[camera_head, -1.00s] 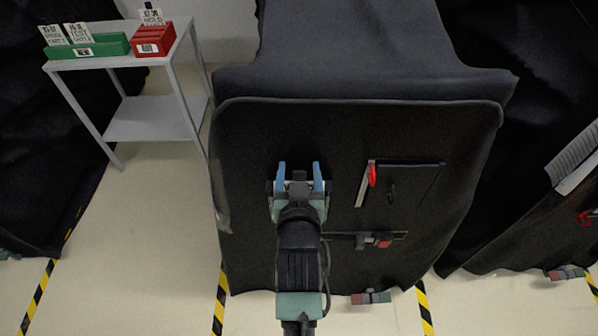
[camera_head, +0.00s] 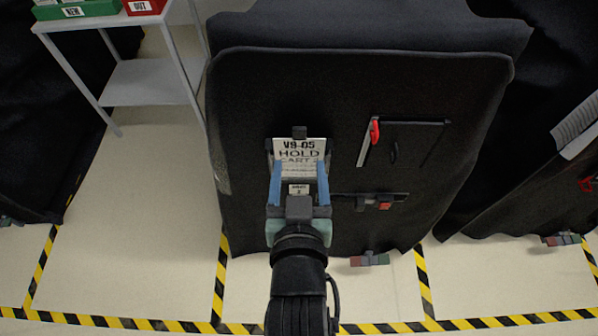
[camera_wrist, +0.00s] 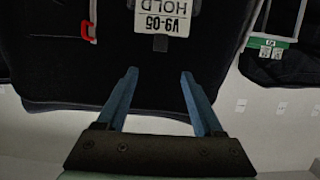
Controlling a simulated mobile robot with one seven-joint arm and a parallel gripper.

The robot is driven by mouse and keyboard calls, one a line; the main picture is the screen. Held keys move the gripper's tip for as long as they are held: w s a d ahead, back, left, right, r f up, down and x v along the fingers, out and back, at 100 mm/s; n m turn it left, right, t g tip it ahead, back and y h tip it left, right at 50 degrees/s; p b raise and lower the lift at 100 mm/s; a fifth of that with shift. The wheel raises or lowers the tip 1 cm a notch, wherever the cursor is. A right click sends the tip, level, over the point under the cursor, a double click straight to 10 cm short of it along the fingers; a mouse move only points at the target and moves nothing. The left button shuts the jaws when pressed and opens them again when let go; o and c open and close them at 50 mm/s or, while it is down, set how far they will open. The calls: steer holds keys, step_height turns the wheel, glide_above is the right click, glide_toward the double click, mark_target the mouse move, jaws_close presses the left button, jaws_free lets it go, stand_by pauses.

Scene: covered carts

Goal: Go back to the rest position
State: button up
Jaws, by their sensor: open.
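My gripper (camera_head: 298,185) has blue fingers spread wide apart with nothing between them. In the head view it reaches up in front of the black-covered cart (camera_head: 290,95). A white tag (camera_head: 300,150) reading "V9-05 HOLD CART" is on the cart's front, partly behind the fingers in that view. In the wrist view the tag (camera_wrist: 168,14) appears upside down at the top, beyond the fingertips and apart from them. My gripper also shows in the wrist view (camera_wrist: 160,75), open and empty.
On the cart's front, right of my gripper, are a red-handled latch (camera_head: 375,131) and a bar with a red block (camera_head: 384,205). A grey stand (camera_head: 150,82) at upper left holds a green bin (camera_head: 75,11) and a red bin. Striped tape (camera_head: 220,280) marks the floor.

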steer(key=shift+s, duration=0.1)
stand_by(0.5)
steer(key=w+r+t, duration=0.3)
steer(key=r, duration=0.9)
steer(key=w+r+t, duration=0.3)
steer(key=r, duration=0.9)
steer(key=s+r+t, duration=0.3)
steer(key=s+r, duration=0.1)
steer(key=r, duration=0.8)
steer(key=s+r+t, duration=0.3)
steer(key=s+r, duration=0.1)
steer(key=r, duration=0.7)
steer(key=shift+s+r+t, duration=0.2)
steer(key=shift+r+t, duration=0.2)
